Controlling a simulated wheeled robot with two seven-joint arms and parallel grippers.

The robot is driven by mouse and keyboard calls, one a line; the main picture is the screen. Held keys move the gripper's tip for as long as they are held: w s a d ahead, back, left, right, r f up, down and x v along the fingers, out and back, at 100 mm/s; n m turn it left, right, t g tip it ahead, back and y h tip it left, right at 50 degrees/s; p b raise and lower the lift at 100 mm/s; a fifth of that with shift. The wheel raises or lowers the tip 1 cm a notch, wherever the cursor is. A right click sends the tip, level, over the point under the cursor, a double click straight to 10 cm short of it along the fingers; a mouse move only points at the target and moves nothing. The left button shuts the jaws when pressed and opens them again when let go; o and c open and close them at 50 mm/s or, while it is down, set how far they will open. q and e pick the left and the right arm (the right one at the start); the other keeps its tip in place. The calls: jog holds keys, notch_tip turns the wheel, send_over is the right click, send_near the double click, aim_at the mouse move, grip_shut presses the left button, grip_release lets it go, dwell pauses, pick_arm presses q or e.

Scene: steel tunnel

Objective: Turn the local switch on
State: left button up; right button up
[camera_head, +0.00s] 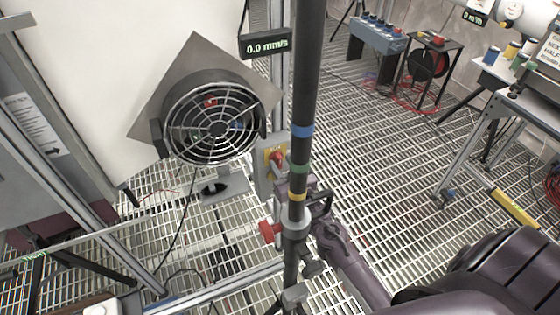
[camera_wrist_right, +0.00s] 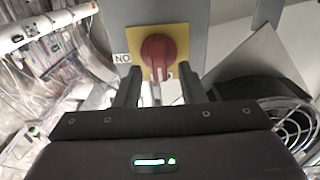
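The local switch is a red rotary knob (camera_wrist_right: 158,55) on a yellow plate (camera_wrist_right: 180,38) fixed to a grey box. A label reading "NO" in the right wrist view (camera_wrist_right: 122,58) sits beside the plate. In the head view the knob (camera_head: 276,158) and yellow plate show left of the dark pole. My right gripper (camera_wrist_right: 160,88) is open, with one finger on each side below the knob in the wrist view. Contact with the knob cannot be told. In the head view my right gripper (camera_head: 295,185) is partly hidden by the pole. My left gripper is not in view.
A dark banded pole (camera_head: 302,100) stands in front of my right gripper. A round caged fan (camera_head: 210,125) is left of the switch. A display (camera_head: 267,44) reads 0.0 m/s. Open grating (camera_head: 400,160) lies right.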

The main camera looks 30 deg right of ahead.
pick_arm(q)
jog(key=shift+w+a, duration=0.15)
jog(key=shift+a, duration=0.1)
pick_arm(e)
jog(key=shift+w, duration=0.6)
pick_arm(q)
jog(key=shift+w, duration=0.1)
pick_arm(e)
grip_shut()
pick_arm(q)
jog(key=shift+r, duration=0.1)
pick_arm(e)
jog(key=shift+m, duration=0.3)
pick_arm(q)
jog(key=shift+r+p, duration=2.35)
jog(key=shift+p, duration=0.05)
pick_arm(e)
jog(key=shift+d+f+m, duration=0.2)
jog(key=shift+m, duration=2.65)
jog(key=shift+d+f+m, duration=0.2)
jog(key=shift+m, duration=2.7)
jog(key=shift+d+f+m, duration=0.2)
jog(key=shift+m, duration=2.65)
